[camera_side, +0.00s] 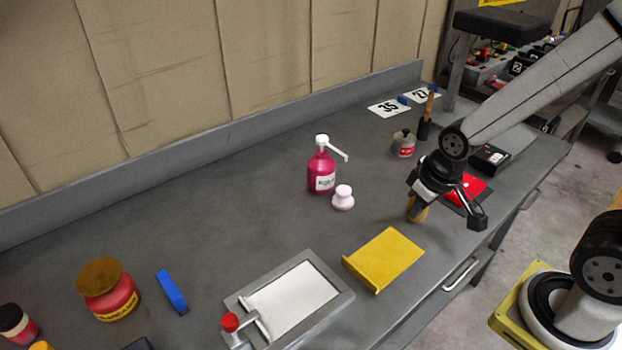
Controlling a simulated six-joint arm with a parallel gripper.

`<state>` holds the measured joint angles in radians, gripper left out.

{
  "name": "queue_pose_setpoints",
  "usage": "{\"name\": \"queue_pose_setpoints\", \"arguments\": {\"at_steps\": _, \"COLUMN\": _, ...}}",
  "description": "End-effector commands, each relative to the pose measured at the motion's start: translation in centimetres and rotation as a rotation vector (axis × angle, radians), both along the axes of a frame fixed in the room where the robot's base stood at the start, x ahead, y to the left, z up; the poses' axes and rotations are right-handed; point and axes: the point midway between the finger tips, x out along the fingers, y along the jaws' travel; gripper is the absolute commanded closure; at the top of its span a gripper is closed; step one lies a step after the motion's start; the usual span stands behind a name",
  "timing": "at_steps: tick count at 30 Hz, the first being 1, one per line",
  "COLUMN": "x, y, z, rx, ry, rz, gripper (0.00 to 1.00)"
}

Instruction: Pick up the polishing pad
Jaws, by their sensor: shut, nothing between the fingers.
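A small pale pink, knob-shaped piece (343,197), which looks like the polishing pad, stands on the grey bench beside a magenta pump bottle (321,172). My gripper (416,212) points down over the bench, to the right of the pale piece and clearly apart from it. The gripper is shut and holds nothing. Its yellowish lower end is small in the view, so finger detail is hard to make out.
A yellow sheet-like piece (388,257) lies in front of my gripper, beside a framed white tray (344,304). Bare bench lies left of the bottle.

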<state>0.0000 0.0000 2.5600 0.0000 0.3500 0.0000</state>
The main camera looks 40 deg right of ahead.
Motion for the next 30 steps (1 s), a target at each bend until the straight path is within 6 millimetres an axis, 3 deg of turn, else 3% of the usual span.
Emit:
{"name": "queue_pose_setpoints", "arguments": {"at_steps": 13, "x": 0.00, "y": 0.00, "z": 0.00, "rx": 0.000, "ry": 0.000, "rz": 0.000, "gripper": 1.00}}
{"name": "queue_pose_setpoints", "arguments": {"at_steps": 21, "x": 0.00, "y": 0.00, "z": 0.00, "rx": 0.000, "ry": 0.000, "rz": 0.000, "gripper": 0.14}}
{"name": "queue_pose_setpoints", "arguments": {"at_steps": 30, "x": 0.01, "y": 0.00, "z": 0.01, "rx": 0.000, "ry": 0.000, "rz": 0.000, "gripper": 0.14}}
